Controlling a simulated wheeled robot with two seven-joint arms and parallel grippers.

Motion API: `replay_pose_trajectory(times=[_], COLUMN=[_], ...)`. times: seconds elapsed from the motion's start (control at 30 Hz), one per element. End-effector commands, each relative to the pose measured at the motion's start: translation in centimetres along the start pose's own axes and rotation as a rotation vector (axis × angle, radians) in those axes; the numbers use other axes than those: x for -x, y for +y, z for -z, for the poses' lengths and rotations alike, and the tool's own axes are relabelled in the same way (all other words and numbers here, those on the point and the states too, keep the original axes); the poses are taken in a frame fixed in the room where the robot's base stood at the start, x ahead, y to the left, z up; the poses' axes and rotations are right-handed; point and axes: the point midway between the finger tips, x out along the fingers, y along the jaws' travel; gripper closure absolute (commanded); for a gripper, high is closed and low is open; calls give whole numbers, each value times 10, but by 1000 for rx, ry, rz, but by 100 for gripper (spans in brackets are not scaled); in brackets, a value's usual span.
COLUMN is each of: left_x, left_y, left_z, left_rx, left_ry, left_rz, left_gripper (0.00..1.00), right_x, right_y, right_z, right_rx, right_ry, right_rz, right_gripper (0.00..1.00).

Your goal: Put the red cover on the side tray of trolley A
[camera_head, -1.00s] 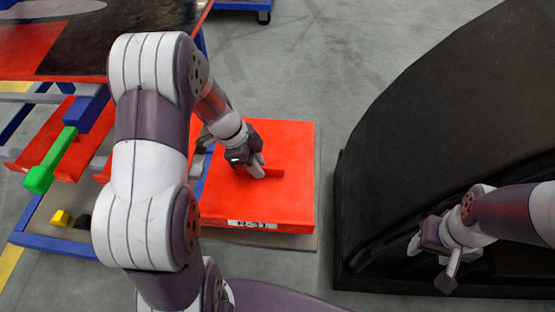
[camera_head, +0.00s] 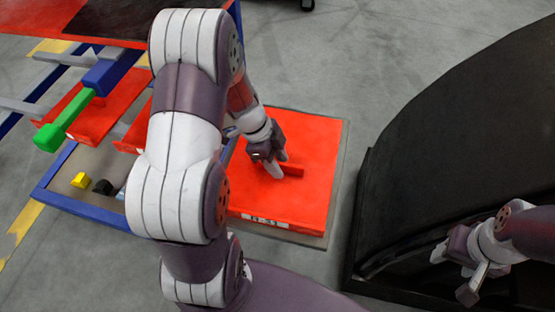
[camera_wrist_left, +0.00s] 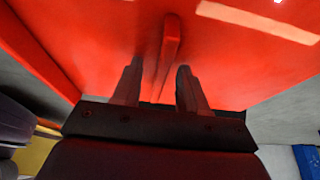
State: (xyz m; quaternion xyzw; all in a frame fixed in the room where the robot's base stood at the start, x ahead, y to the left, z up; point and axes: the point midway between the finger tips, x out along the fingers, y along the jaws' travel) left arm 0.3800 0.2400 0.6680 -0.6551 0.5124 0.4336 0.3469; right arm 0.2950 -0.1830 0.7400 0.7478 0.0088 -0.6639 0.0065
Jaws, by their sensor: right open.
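The red cover (camera_head: 312,140) is a flat square slab with a raised red handle bar (camera_head: 291,170) and a white label on its front edge. It lies over a grey-beige tray (camera_head: 318,241), which shows along its right and front edges. My left gripper (camera_head: 276,168) is low over the cover at the handle. In the left wrist view its fingers (camera_wrist_left: 158,85) stand apart on either side of the handle (camera_wrist_left: 171,42), with a gap visible, so it looks open. My right gripper (camera_head: 455,275) is open and empty at the right, in front of the black shell.
A large curved black shell (camera_head: 450,140) stands close to the cover's right. At the left is a blue-framed trolley (camera_head: 85,208) with red panels, a green bar (camera_head: 65,122) and small yellow (camera_head: 80,180) and black (camera_head: 102,187) blocks. Grey floor is clear behind the cover.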

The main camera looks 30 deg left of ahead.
Motion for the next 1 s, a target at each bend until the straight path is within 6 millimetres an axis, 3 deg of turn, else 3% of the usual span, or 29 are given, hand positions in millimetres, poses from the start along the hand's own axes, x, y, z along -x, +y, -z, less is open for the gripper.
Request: replay_pose_trajectory(times=[0.17, 0.4, 0.63, 0.77, 1.0], left_x=[7, 56, 76, 74, 73], left_y=[0, -1, 6, 30, 79], left_z=[2, 2, 7, 28, 60], left_rx=[0, 0, 73, 380, 1030], left_ry=[0, -1, -29, -151, -275], left_rz=[1, 4, -10, -7, 220], left_gripper=[57, 57, 57, 57, 57], right_x=[6, 19, 22, 21, 21], right_y=[0, 0, 0, 0, 0], right_z=[1, 2, 3, 2, 2], right_rx=[0, 0, 0, 0, 0], right_ry=[0, 0, 0, 0, 0], right_rz=[0, 0, 0, 0, 0], right_gripper=[43, 43, 43, 43, 43])
